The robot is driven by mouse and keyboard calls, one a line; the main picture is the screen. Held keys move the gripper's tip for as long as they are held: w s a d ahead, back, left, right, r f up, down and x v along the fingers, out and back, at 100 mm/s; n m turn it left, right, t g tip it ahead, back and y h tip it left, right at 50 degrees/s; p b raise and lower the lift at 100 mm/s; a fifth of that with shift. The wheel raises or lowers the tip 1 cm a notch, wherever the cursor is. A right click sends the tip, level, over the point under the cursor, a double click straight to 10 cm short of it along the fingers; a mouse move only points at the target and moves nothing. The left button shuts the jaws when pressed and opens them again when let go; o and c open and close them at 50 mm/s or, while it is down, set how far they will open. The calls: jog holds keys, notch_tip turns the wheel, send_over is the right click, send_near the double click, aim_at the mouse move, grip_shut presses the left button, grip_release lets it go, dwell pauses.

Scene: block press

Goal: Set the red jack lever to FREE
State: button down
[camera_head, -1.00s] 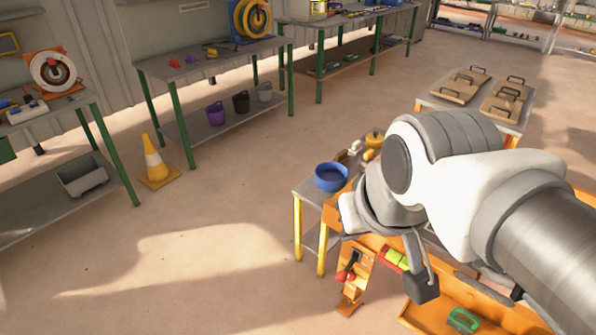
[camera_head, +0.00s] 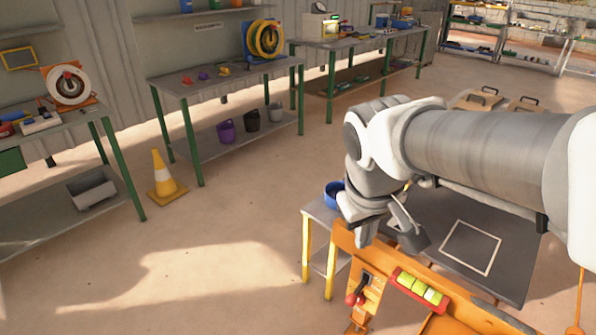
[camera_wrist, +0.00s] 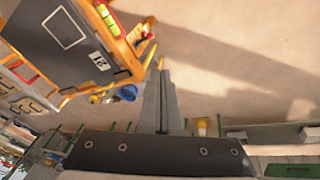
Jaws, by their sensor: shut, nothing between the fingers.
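The red jack lever (camera_head: 356,291), a dark handle with a red knob, sits on an orange bracket at the near left corner of the orange-framed press table (camera_head: 343,238). Its knob points down and to the left in the head view. No FREE marking is readable. My gripper (camera_head: 410,238) is above and to the right of the lever in the picture, apart from it. In the wrist view my gripper (camera_wrist: 160,66) has its long grey fingers together and empty, pointing toward the floor beside the table's corner.
A red level with yellow-green vials (camera_head: 419,287) lies on the orange frame beside the lever. The dark tabletop has a white square outline (camera_head: 471,247). A blue bowl (camera_head: 333,192) is partly behind my arm. The floor to the left is open, with a cone (camera_head: 165,178).

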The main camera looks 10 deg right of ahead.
jog(key=w+d+f+n+g+h+b, duration=0.15)
jog(key=w+f+n+h+b, duration=0.35)
jog(key=f, duration=0.7)
jog(key=w+d+f+n+g+h+b, duration=0.1)
jog(key=w+d+f+b, duration=0.1)
jog(key=w+f, duration=0.7)
jog(key=w+d+f+n+g+h+b, duration=0.1)
jog(key=w+d+f+n+h+b, duration=0.25)
jog(key=f, duration=1.05)
jog(key=n+t+h+b, duration=0.3)
jog(key=n+t+b, duration=0.6)
jog(key=n, duration=0.7)
send_near(357, 292)
jog(key=s+a+f, duration=0.2)
jog(key=s+f, duration=0.2)
jog(key=f, duration=0.5)
jog(key=shift+a+p, duration=0.3)
jog(key=shift+f+t+y, duration=0.1)
jog(key=shift+t+y, duration=0.15)
jog(key=b+x, duration=0.3)
jog(key=x, duration=0.7)
jog(key=shift+w+a+r, duration=0.1)
jog(key=shift+a+r, duration=0.15)
jog(key=shift+r, duration=0.7)
jog(key=shift+w+a+r, duration=0.1)
jog(key=shift+a+r, duration=0.15)
jog(key=shift+r, duration=0.7)
